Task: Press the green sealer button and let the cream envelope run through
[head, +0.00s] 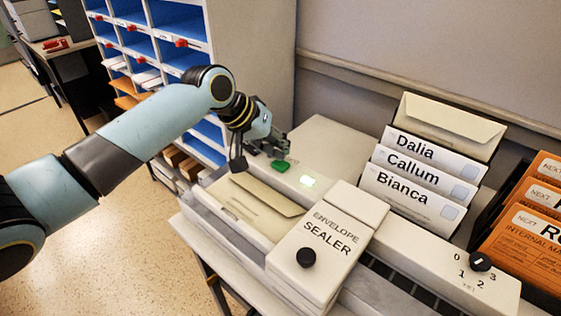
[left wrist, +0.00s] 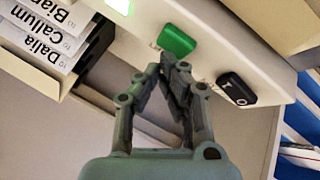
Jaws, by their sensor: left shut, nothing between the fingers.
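The envelope sealer (head: 322,238) is a white machine with its name on the cover. A cream envelope (head: 262,196) lies flat on its left end, beside the cover. The green button (head: 281,166) is on the sealer's back ledge; it also shows in the left wrist view (left wrist: 177,40). My left gripper (head: 279,151) is shut and empty, with its tips close to the button. In the left wrist view the tips (left wrist: 168,66) are just below the button; I cannot tell whether they touch it. My right gripper is out of view.
A bright lamp (head: 308,181) glows beside the button. A black rocker switch (left wrist: 237,88) is on the button's other side. A rack holds name-labelled envelopes (head: 413,205) and a cream one (head: 450,122). A black dial (head: 480,261) and orange envelopes (head: 525,240) are at right.

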